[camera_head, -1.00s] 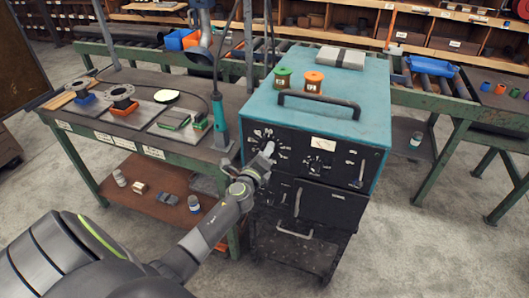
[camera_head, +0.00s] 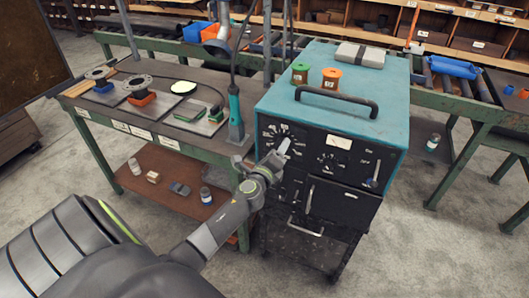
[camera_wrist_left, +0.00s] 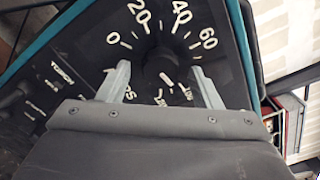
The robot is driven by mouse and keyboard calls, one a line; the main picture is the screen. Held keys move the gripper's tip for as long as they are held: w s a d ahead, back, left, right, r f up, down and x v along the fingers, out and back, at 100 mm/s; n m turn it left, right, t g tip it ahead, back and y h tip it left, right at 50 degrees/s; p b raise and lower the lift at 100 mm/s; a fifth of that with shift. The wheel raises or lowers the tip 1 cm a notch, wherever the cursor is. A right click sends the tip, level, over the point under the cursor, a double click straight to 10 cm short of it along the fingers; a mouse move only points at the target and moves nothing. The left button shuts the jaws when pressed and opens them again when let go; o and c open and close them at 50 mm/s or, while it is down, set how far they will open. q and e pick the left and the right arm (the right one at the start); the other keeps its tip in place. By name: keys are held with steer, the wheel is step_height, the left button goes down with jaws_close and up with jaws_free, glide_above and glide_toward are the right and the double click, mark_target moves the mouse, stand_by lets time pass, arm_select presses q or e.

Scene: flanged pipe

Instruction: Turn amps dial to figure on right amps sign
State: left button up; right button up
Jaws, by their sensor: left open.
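The amps dial is the left, larger dial (camera_head: 284,136) on the black front panel of a teal-topped machine (camera_head: 335,130). My left gripper (camera_head: 281,150) is at this dial and partly covers it. In the left wrist view my left gripper (camera_wrist_left: 161,84) is open. Its two grey fingers stand on either side of the dark knob (camera_wrist_left: 160,66), and I cannot tell whether they touch it. The figures 0, 20, 40 and 60 show around the knob. A green spool (camera_head: 300,72) and an orange spool (camera_head: 331,77) with small labels stand on the machine; the labels are unreadable.
A smaller dial (camera_head: 332,163), a meter (camera_head: 339,142) and a lever switch (camera_head: 375,172) share the panel. A handle (camera_head: 336,99) arches over the top. A green-framed workbench (camera_head: 170,95) with flanged parts stands close on the left.

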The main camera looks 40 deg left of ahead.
arm_select(q)
steer(key=b+v, duration=0.1)
steer(key=v, duration=1.5)
steer(key=shift+a, duration=0.1)
steer(key=s+f+n+g+b, duration=0.1)
steer(key=s+f+n+g, duration=0.25)
steer(key=f, duration=0.85)
steer(key=s+f+n+g+h+b, duration=0.15)
steer(key=s+f+n, duration=0.25)
steer(key=f, duration=0.7)
steer(key=s+f+n+g, duration=0.4)
steer(key=f, duration=0.8)
steer(key=s+d+f+n+g, duration=0.1)
steer(key=s+f+n+g, duration=0.1)
steer(key=s+f, duration=0.3)
steer(key=s+d+f+n+g+h+b, duration=0.1)
steer(key=s+f+n, duration=0.4)
steer(key=s, duration=0.7)
steer(key=s+d+f+n+g+h+b, duration=0.1)
steer(key=s+f+n+g, duration=0.3)
steer(key=s+f, duration=0.3)
steer(key=shift+s+d, duration=0.4)
steer(key=shift+s, duration=0.55)
steer(key=shift+f, duration=0.15)
steer(key=shift+c, duration=0.2)
